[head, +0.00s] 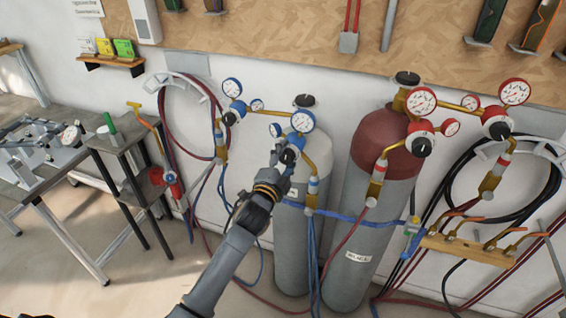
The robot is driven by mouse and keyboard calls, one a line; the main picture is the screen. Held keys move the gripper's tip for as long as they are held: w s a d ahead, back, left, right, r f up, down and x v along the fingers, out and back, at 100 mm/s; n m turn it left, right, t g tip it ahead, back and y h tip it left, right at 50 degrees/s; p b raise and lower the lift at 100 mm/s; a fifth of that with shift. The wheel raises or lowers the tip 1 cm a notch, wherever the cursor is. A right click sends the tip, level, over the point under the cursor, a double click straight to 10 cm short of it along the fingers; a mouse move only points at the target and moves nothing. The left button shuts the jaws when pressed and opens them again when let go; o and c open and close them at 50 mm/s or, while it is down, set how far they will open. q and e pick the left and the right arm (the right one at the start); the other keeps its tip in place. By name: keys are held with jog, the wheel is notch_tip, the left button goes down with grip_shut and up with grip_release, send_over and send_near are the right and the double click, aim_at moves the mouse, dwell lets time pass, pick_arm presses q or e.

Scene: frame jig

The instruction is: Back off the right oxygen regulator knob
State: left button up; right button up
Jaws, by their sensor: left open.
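The right oxygen regulator (300,143) is blue and sits in front of the white-topped grey cylinder (316,162). It has a large blue-rimmed gauge (302,121) and a smaller one. Its dark knob (288,156) faces me and is partly covered by my gripper. My left gripper (281,153) is open at the knob, with its fingers beside it; I cannot tell whether they touch it. The left oxygen regulator (229,115), also blue with a black knob, is up and to the left. My right gripper is out of view.
A red-topped cylinder (383,150) with red regulators (421,138) stands close on the right. Hoses hang in loops (168,120) on the wall. A torch rack (470,247) is at the lower right. A workbench (60,180) and small stand (130,165) are at left.

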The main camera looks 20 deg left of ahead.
pick_arm(q)
jog(key=s, duration=1.2)
jog(key=shift+a, duration=0.2)
jog(key=s+f+n+g+b, duration=0.1)
jog(key=s+f+n+g, duration=0.45)
jog(key=f, duration=1.45)
jog(key=s+f+n+g+b, duration=0.1)
jog(key=s+f+g, duration=0.2)
jog(key=s+f, duration=1.15)
jog(key=s+a+f+n+g+b, duration=0.2)
jog(key=s+f+n+g, duration=0.4)
jog(key=s+f, duration=2.1)
jog(key=shift+s+a+g+y, duration=0.3)
jog(key=shift+a+g, duration=0.25)
jog(key=shift+g, duration=0.7)
